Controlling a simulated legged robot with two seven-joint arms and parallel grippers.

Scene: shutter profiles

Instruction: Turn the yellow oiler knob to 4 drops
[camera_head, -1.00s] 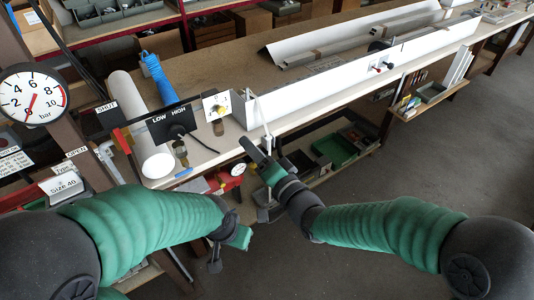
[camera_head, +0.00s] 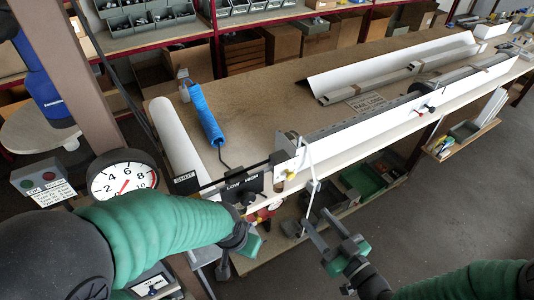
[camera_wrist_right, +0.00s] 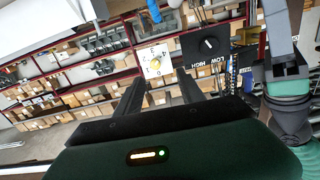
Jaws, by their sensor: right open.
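The yellow oiler knob (camera_head: 291,175) sits on a small white dial plate at the near left end of the long white profile. In the right wrist view the yellow knob (camera_wrist_right: 154,67) shows face-on on its white plate (camera_wrist_right: 146,54), ahead of the fingers and between their tips. The plate's markings are too small to read surely. My right gripper (camera_head: 318,222) is open and empty, below and right of the knob, apart from it. Its two dark fingers also show in the right wrist view (camera_wrist_right: 160,92). My left gripper (camera_head: 245,240) hangs lower left of the knob; its fingers are unclear.
A black LOW/HIGH plate (camera_head: 238,185) with a black knob is left of the oiler. A round gauge (camera_head: 122,183) stands farther left. A thin white upright rod (camera_head: 308,165) is close to the oiler. A blue coiled hose (camera_head: 207,115) lies on the bench. Floor at right is clear.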

